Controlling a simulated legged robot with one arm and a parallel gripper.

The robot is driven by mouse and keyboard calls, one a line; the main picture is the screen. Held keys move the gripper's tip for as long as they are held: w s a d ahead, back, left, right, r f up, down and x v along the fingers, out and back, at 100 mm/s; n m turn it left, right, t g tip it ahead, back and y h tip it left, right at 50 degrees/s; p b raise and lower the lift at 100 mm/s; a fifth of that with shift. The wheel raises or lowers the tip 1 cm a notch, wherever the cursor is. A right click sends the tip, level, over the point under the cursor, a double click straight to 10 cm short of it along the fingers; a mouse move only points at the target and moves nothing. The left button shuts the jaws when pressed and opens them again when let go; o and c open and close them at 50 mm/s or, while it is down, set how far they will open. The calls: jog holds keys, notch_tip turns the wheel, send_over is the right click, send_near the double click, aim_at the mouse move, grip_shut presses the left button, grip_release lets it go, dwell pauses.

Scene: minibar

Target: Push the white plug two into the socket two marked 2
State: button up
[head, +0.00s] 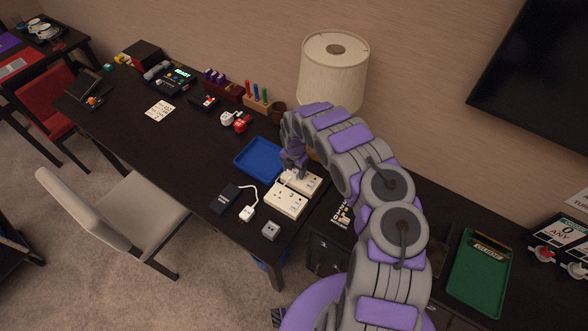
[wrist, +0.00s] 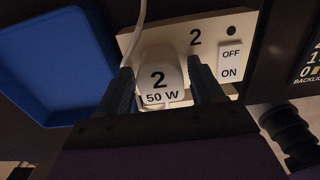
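The white plug two (wrist: 160,78), marked "2" and "50 W", sits between the two fingers of my gripper (wrist: 165,88) in the wrist view. The fingers are closed against its sides. The cream socket two (wrist: 209,52), marked 2 with an OFF/ON switch, lies right behind the plug. The plug hides the socket's holes, and I cannot tell how far its pins are in. In the head view my gripper (head: 293,163) is over the left part of socket two (head: 307,183), and the plug is mostly hidden.
A blue tray (head: 260,160) lies just left of socket two. Another cream socket (head: 285,201) stands in front, with a black adapter (head: 225,198), a white plug (head: 247,213) and a grey block (head: 270,231) nearby. A lamp (head: 333,75) stands behind my arm.

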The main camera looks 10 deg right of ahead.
aim_at(294, 169)
jog(key=shift+o, duration=1.2)
jog(key=shift+r, duration=0.1)
notch_tip(294, 169, up, 12)
jog(key=p, duration=0.2)
jog(key=shift+f, duration=0.2)
